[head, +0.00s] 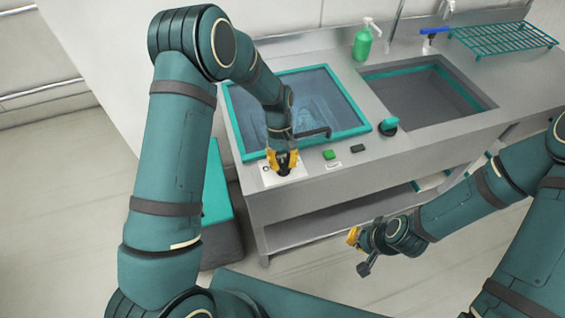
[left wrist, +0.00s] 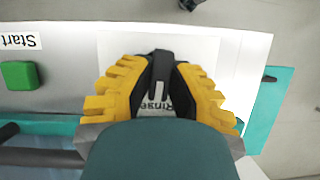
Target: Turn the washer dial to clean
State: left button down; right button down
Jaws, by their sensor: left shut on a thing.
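The washer (head: 365,127) is set in the steel counter, with a teal-framed glass lid that looks closed. Its dial (left wrist: 160,68) is a black knob on a white label plate (head: 268,176). My left gripper (head: 284,165) is shut on the dial, with a yellow-padded finger on each side of it in the left wrist view. The word "Rinse" shows beside the dial; other labels are mostly hidden by the gripper. I cannot tell which setting the dial points to. My right gripper (head: 360,251) is open and empty, in front of the counter and away from it.
A green start button (head: 328,155) and a black button (head: 357,148) lie right of the dial. A dark bin with teal (head: 217,200) stands left.

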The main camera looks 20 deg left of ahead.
pick_arm(q)
jog(key=m+y, duration=0.1)
jog(key=m, duration=0.1)
jog(key=m+y, duration=0.1)
jog(key=m, duration=0.2)
jog(key=shift+d+f+m+g+b, duration=0.1)
jog(key=shift+d+m+g+b, duration=0.05)
jog(key=shift+m+g+b, duration=0.2)
jog(key=m+y, duration=0.1)
jog(key=m, duration=0.3)
jog(key=shift+s+m+y, duration=0.1)
jog(key=shift+m+y, duration=0.25)
jog(key=shift+y, duration=0.05)
jog(key=shift+m, duration=0.3)
jog(key=c, duration=0.9)
grip_release()
jog(key=v, duration=1.2)
jog(key=shift+s+d, duration=0.2)
